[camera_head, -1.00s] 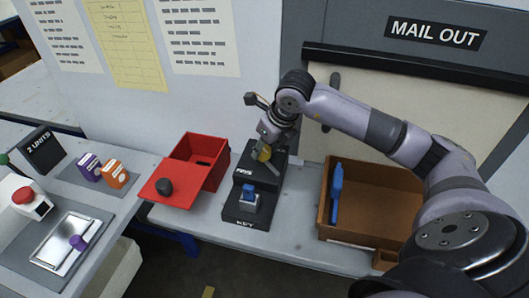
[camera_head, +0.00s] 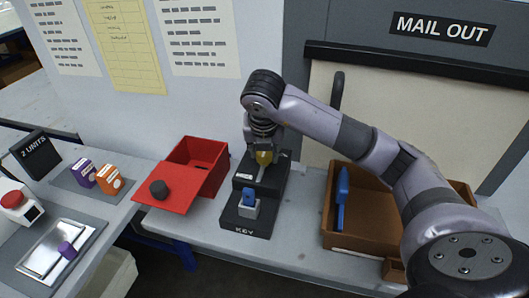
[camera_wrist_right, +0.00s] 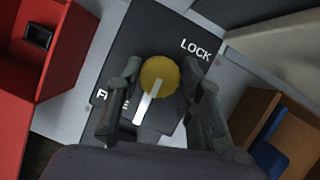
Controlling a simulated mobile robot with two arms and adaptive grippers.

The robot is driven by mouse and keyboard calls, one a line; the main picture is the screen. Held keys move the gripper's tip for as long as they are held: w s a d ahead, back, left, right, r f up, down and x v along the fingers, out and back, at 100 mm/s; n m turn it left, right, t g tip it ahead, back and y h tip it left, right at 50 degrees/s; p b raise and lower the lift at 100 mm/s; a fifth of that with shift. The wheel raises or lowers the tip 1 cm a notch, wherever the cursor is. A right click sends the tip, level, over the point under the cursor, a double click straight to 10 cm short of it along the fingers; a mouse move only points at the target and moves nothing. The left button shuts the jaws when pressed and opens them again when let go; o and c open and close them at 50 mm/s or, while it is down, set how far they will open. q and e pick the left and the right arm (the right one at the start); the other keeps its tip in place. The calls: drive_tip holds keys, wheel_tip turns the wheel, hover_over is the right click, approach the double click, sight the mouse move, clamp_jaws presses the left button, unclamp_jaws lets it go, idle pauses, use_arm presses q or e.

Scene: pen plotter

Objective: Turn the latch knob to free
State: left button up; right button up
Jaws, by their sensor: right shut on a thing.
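The yellow latch knob (camera_head: 264,158) stands on the rear part of a black fixture (camera_head: 243,220). In the right wrist view the knob (camera_wrist_right: 160,74) is round, with a white pointer bar (camera_wrist_right: 145,108). The bar points down and slightly left, beside the partly hidden FREE label (camera_wrist_right: 113,101) and away from the LOCK label (camera_wrist_right: 195,49). My right gripper (camera_head: 262,146) reaches down from above. Its fingers (camera_wrist_right: 161,68) flank the knob on both sides and are shut on it. My left gripper is out of view.
A blue key piece (camera_head: 248,199) sits in the fixture's front part, labelled KEY. A red box (camera_head: 205,152) with a sliding lid (camera_head: 180,193) stands close on the left. A brown bin (camera_head: 373,207) holding a blue tool (camera_head: 341,196) stands on the right.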

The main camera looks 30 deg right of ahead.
drive_tip(key=shift+m, duration=0.4)
drive_tip(key=o, duration=1.2)
drive_tip(key=shift+c, duration=0.2)
drive_tip(key=shift+r, duration=0.1)
drive_tip(key=v, duration=1.1)
drive_tip(key=shift+a+r, duration=0.25)
drive_tip(key=shift+r, duration=0.15)
drive_tip(key=shift+f, duration=0.1)
